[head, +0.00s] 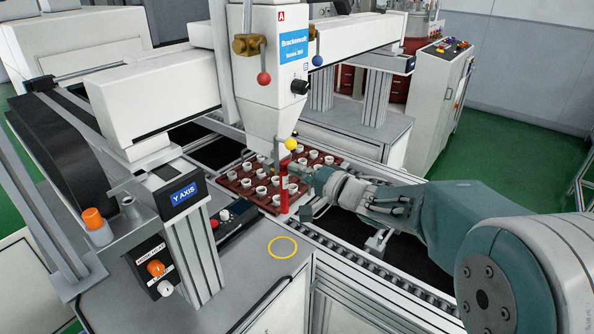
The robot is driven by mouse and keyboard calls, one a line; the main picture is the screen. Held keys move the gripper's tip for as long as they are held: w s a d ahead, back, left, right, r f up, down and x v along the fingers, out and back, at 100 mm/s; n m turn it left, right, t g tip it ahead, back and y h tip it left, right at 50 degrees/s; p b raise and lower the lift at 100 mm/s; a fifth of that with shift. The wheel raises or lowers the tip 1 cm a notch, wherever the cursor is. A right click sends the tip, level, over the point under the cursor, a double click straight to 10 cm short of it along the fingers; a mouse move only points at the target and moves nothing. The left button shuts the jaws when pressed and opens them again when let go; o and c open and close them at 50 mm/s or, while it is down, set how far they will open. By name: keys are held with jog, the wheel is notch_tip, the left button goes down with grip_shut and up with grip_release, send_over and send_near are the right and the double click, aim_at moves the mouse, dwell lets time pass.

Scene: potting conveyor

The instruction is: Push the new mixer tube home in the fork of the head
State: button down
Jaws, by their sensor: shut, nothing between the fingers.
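The white dosing head (278,70) hangs from the gantry and tapers to a narrow lower end above the tray. A lever with a yellow ball (291,143) sits beside that end. The fork and the mixer tube are too small and too covered to make out there. An upright red piece (284,188) stands below the head at the tray's near edge; I cannot tell whether it is part of the tube. My gripper (301,170) reaches in from the right, just below and right of the head's lower end. It is shut and empty. Any contact cannot be told.
A dark red tray (247,190) with several white cups lies on the conveyor (368,272) under the head. A yellow ring (283,247) marks the clear grey bench top in front. The Y-axis post (190,225) and a control box (158,268) stand at left.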

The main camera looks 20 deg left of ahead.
jog(key=shift+w+a, duration=0.25)
jog(key=shift+a, duration=0.3)
jog(key=s+d+r+m+t+h, duration=0.15)
jog(key=d+t+h, duration=0.35)
jog(key=d, duration=0.8)
jog(key=s+d+r+t+h, duration=0.3)
jog(key=d+h, duration=0.4)
jog(key=d, duration=0.7)
jog(key=s+d+f+g+h, duration=0.2)
jog(key=s+d+h, duration=0.15)
jog(key=s, duration=0.25)
jog(key=s+d+f+g+h, duration=0.2)
jog(key=s+d+g+h, duration=0.15)
jog(key=s, duration=0.25)
jog(key=s+a+f+n+g+y, duration=0.1)
jog(key=s+f+n+g+y, duration=0.1)
jog(key=s, duration=0.9)
notch_tip(320, 180, down, 3)
jog(key=shift+s+r+n+g, duration=0.1)
jog(key=shift+s+n+g, duration=0.25)
jog(key=shift+n+g, duration=0.6)
